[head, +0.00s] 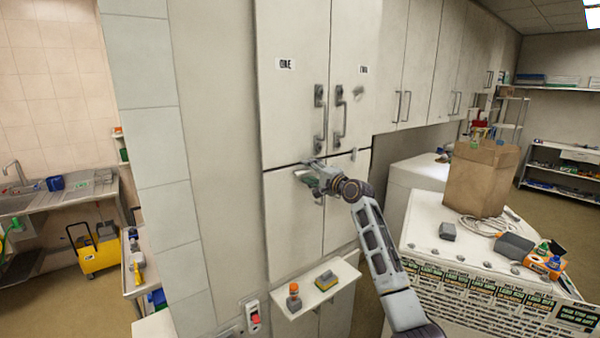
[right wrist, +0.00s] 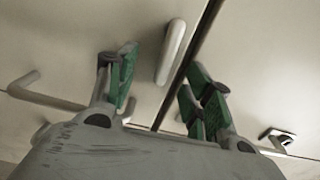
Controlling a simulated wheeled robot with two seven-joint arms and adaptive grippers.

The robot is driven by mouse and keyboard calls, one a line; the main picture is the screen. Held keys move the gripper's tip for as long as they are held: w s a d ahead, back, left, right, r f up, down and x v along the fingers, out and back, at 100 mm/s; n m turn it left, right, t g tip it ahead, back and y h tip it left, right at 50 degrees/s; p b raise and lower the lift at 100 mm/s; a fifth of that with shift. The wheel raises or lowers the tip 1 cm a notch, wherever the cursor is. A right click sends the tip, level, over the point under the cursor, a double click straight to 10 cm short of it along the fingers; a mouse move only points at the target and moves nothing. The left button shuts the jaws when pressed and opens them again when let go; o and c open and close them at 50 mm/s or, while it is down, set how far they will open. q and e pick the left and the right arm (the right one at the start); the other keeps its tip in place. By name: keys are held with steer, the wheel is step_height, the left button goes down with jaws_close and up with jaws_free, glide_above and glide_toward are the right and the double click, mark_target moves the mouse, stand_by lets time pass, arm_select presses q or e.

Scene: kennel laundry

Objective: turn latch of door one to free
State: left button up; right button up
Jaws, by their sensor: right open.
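Door one (head: 285,110) is a tall, shut, pale cabinet door marked ONE, with a grey bar handle (head: 320,118). My right gripper (head: 306,178) is at its lower edge, near the seam with the panel below, and hides much of that spot. In the right wrist view, the right gripper (right wrist: 160,88) is open, its green-padded fingers apart. A light, rounded bar that looks like the latch (right wrist: 170,52) lies beside a dark seam, between and beyond the fingertips. No contact is visible. My left gripper is out of view.
Door two (head: 355,60) is beside door one, with its own handle (head: 342,115). A small shelf (head: 318,290) below holds an orange-capped bottle (head: 293,297) and a sponge (head: 327,281). A counter with a paper bag (head: 480,178) stands right.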

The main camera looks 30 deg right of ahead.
stand_by(0.6)
steer(key=shift+s+d, duration=0.15)
steer(key=shift+s, duration=1.05)
steer(key=s, duration=0.6)
steer(key=shift+s+d, duration=0.25)
steer(key=shift+s, duration=0.05)
